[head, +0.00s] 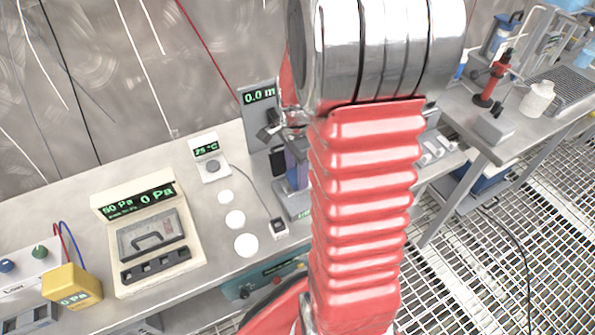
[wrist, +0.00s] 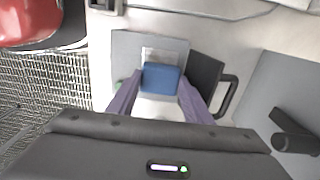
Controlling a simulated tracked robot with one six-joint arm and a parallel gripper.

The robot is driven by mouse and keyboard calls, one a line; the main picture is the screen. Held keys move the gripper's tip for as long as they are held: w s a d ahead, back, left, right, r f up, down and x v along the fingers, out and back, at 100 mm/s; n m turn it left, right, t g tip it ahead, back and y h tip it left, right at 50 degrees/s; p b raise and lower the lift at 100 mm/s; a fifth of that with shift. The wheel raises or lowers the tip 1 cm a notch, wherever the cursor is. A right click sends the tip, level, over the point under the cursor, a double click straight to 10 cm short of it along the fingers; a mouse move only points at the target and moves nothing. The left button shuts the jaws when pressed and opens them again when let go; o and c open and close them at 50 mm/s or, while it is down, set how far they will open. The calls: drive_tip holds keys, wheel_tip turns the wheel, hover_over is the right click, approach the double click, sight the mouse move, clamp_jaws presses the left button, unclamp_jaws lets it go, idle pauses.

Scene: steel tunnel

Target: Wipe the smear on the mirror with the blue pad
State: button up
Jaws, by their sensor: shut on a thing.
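My gripper (wrist: 160,86) has its two purple fingers shut on the blue pad (wrist: 162,75), with a white part below the pad between the fingers. The wrist view looks down past them at a grey plate (wrist: 125,45) with a pale square patch on the bench. Whether the pad touches the plate I cannot tell. In the head view a purple-blue piece (head: 296,163) shows beside my red arm, above the plate (head: 291,206); the arm hides most of my gripper. I cannot clearly make out a mirror or a smear.
A black item with a handle (wrist: 208,76) stands right beside my gripper. A grey panel reading 0.0 m (head: 259,96) stands behind. White discs (head: 236,219), a 75 °C box (head: 209,160) and a pressure case (head: 152,240) are on the bench to the left.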

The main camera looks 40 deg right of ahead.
drive_tip(key=shift+w+d+r+t, duration=0.1)
drive_tip(key=shift+w+r+t, duration=0.05)
drive_tip(key=shift+w, duration=0.25)
drive_tip(key=shift+w+r+t, duration=0.1)
drive_tip(key=shift+w+t, duration=0.05)
drive_tip(key=shift+w, duration=0.2)
drive_tip(key=shift+s+a, duration=0.2)
drive_tip(key=shift+s, duration=0.8)
drive_tip(key=shift+s+a, duration=0.15)
drive_tip(key=shift+s, duration=0.8)
drive_tip(key=shift+a+f, duration=0.15)
drive_tip(key=shift+a, duration=0.3)
